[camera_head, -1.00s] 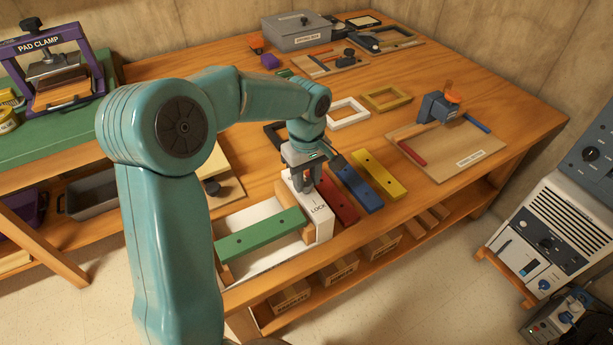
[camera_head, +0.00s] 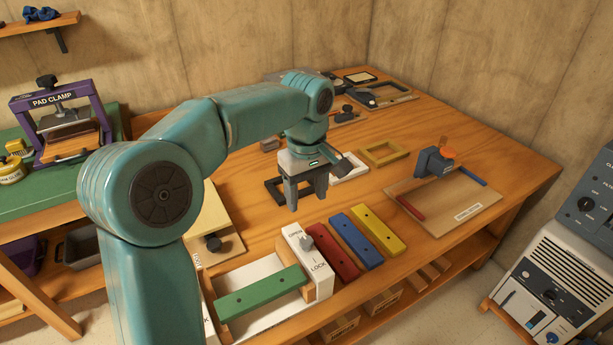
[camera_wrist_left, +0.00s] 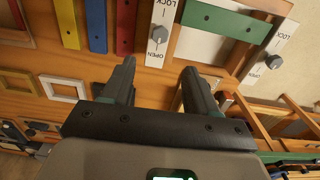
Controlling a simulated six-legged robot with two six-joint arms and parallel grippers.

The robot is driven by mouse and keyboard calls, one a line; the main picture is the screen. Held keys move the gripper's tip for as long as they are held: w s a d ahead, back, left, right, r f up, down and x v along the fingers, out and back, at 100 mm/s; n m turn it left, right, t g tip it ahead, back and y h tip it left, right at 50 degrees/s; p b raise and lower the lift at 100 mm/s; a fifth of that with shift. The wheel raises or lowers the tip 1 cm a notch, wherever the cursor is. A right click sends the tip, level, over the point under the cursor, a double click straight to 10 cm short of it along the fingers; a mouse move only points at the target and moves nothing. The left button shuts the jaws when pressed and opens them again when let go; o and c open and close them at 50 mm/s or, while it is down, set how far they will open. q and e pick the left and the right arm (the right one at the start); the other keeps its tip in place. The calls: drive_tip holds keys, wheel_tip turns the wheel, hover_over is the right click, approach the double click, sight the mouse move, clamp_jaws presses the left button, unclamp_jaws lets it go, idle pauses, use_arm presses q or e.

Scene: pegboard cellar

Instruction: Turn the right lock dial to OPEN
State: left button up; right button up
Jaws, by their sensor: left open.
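The right lock is a white block (camera_head: 319,274) with a grey dial knob (camera_head: 306,243) between the words OPEN and LOCK. It stands at the right end of the tray with the green bar. The dial also shows in the left wrist view (camera_wrist_left: 158,33); I cannot clearly tell which word its pointer faces. My left gripper (camera_head: 307,200) is open and empty, above and behind the block, apart from the dial. Its two fingers (camera_wrist_left: 158,70) show in the left wrist view. A second dial (camera_wrist_left: 272,36) shows there too; my arm mostly hides that lock in the head view.
A green bar (camera_head: 260,292) lies across the white tray. Red (camera_head: 332,252), blue (camera_head: 357,241) and yellow (camera_head: 376,230) bars lie right of the lock. Black, white (camera_head: 350,166) and yellow frames lie behind. A board with a blue clamp (camera_head: 434,163) is at right.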

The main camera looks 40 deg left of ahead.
use_arm(q)
wheel_tip(320, 180, up, 3)
drive_tip(key=shift+s, duration=0.15)
idle(0.7)
